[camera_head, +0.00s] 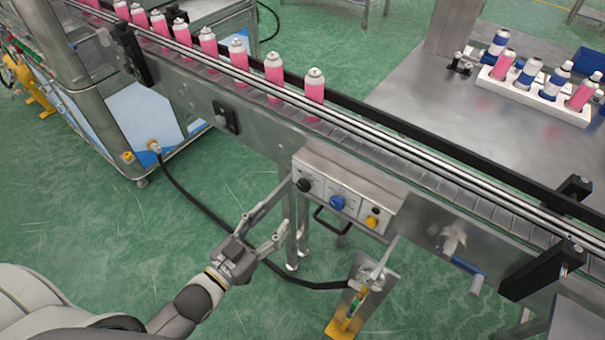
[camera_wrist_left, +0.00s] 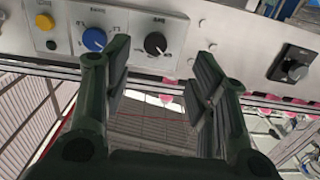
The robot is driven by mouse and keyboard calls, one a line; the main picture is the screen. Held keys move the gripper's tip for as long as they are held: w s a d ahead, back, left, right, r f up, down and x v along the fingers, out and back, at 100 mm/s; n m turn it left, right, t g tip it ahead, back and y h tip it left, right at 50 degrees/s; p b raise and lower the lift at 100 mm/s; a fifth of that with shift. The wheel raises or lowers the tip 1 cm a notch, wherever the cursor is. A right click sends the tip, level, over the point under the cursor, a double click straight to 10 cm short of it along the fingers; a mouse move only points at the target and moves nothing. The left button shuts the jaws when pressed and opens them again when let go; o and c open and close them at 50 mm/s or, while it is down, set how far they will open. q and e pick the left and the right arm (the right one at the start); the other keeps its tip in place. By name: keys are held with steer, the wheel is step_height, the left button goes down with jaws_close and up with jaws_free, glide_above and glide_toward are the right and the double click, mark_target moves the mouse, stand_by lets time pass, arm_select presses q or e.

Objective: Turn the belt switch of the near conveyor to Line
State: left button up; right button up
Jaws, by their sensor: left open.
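The near conveyor (camera_head: 420,165) runs diagonally across the head view. On its side is a control box (camera_head: 320,165) with a black knob (camera_head: 304,185), a blue knob (camera_head: 337,202) and a yellow button (camera_head: 371,221). The labels are too small to read, so I cannot tell which knob is the belt switch. My left gripper (camera_head: 286,206) is open and empty, just in front of the box's left end. In the left wrist view the black knob (camera_wrist_left: 155,43) appears between the open fingers (camera_wrist_left: 163,53), apparently untouched. The blue knob (camera_wrist_left: 94,39) is partly beside a finger. My right gripper is out of view.
Several pink cans (camera_head: 273,70) stand on the belt. A separate black switch (camera_head: 225,117) is on the conveyor side to the left. A handle (camera_head: 331,222) hangs under the box. A foot pedal (camera_head: 363,292) and black cable lie below. A bench with a can rack (camera_head: 520,88) stands behind.

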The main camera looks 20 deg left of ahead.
mark_target(302, 188)
arm_select(q)
steer(key=x, duration=0.3)
steer(key=r+p+x, duration=0.1)
steer(key=x, duration=0.7)
steer(key=shift+s+d+r, duration=0.1)
steer(key=shift+d+r, duration=0.1)
steer(key=c, duration=1)
